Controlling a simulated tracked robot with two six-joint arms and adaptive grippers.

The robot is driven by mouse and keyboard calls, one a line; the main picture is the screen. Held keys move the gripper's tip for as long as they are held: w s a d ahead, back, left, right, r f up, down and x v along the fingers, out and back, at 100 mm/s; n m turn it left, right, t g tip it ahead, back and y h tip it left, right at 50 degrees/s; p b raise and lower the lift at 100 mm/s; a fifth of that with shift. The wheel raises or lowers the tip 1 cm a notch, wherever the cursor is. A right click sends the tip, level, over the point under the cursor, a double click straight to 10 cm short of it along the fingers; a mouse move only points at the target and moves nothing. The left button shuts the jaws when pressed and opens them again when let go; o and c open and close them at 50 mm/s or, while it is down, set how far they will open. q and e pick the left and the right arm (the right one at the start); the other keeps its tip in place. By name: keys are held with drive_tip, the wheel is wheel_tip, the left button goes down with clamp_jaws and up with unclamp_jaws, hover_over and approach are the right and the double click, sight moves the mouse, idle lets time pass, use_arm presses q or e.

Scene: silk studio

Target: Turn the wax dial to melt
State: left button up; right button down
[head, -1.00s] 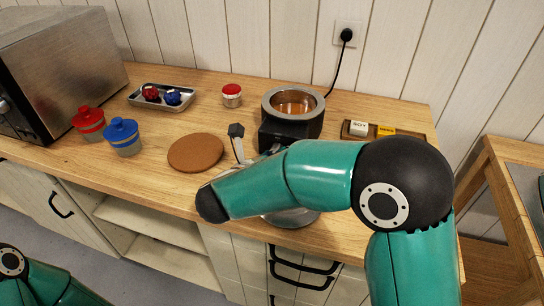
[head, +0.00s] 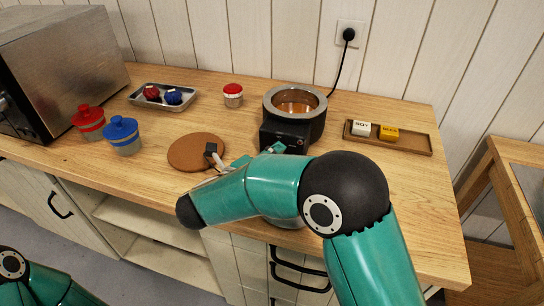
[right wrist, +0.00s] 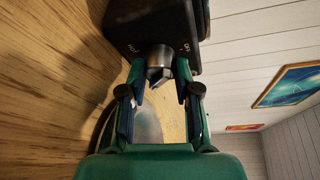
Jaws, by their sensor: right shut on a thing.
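The wax pot (head: 295,104), with a copper-coloured inside and black base (head: 284,135), stands near the back of the wooden counter. In the right wrist view, its silver dial (right wrist: 160,55) sticks out of the black base (right wrist: 150,22), with small white marks to either side that are too small to read for sure. My right gripper (right wrist: 165,77) is shut on the dial, one finger on each side. In the head view my arm hides the dial and most of that gripper. My left gripper is out of view; only part of the left arm shows at bottom left.
A round cork mat (head: 193,152) lies left of my right arm. A wooden tray (head: 410,143) with two labelled blocks lies right of the pot.

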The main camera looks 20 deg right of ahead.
drive_tip(key=shift+w+a, duration=0.1)
drive_tip(key=shift+a, duration=0.1)
idle(0.3)
drive_tip(key=c, duration=0.8)
unclamp_jaws()
drive_tip(key=shift+w+f, duration=0.1)
drive_tip(key=shift+c, duration=0.2)
drive_tip(key=shift+d, duration=0.1)
drive_tip(key=v, duration=0.7)
drive_tip(key=shift+s+a+f, duration=0.1)
drive_tip(key=shift+s+a, duration=0.15)
